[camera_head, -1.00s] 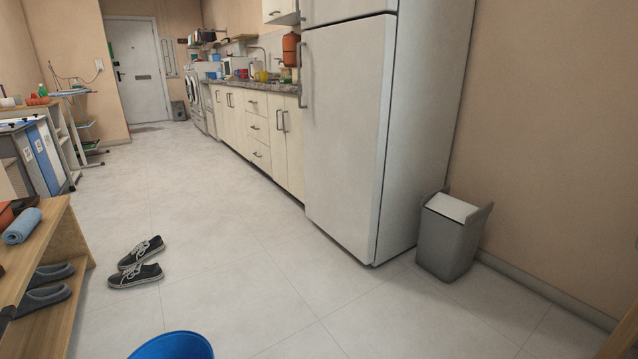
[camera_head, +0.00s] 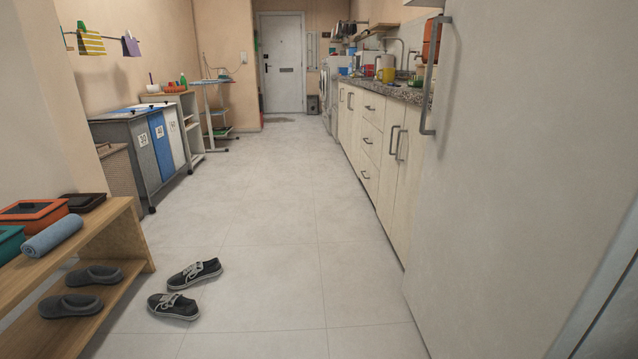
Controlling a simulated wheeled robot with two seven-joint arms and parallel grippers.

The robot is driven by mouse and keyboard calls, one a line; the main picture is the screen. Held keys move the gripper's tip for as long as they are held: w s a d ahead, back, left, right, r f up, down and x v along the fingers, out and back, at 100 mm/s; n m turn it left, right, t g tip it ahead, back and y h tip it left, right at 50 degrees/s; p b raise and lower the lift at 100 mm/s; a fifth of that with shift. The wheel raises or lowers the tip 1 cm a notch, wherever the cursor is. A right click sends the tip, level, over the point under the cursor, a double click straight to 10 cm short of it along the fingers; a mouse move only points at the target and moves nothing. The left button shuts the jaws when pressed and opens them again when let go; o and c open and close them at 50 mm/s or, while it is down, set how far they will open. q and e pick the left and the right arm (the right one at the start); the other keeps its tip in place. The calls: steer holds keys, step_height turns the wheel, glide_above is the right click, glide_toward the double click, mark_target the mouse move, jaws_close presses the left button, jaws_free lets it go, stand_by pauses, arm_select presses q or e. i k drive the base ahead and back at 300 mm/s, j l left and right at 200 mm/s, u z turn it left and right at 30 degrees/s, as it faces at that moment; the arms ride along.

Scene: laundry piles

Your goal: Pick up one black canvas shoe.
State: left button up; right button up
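Two black canvas shoes with white soles lie on the tiled floor at the lower left, just right of the wooden bench. The farther shoe (camera_head: 195,273) points to the right. The nearer shoe (camera_head: 173,306) lies below it and a little to the left. The two are close together. Neither of my grippers is in view.
A wooden bench (camera_head: 139,236) at the left holds a rolled blue towel (camera_head: 53,236) on top and grey slippers (camera_head: 70,305) on its lower shelf. A fridge (camera_head: 530,170) fills the right side. The floor (camera_head: 265,215) between is clear.

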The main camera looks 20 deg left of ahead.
mark_target(171, 302)
steer(key=i+j+u, duration=0.2)
steer(key=i+u, duration=0.25)
steer(key=i+j+u, duration=0.1)
steer(key=i+u, duration=0.25)
steer(key=u, duration=0.15)
steer(key=i+l+u, duration=0.1)
steer(key=i+u, duration=0.35)
steer(key=k, duration=0.05)
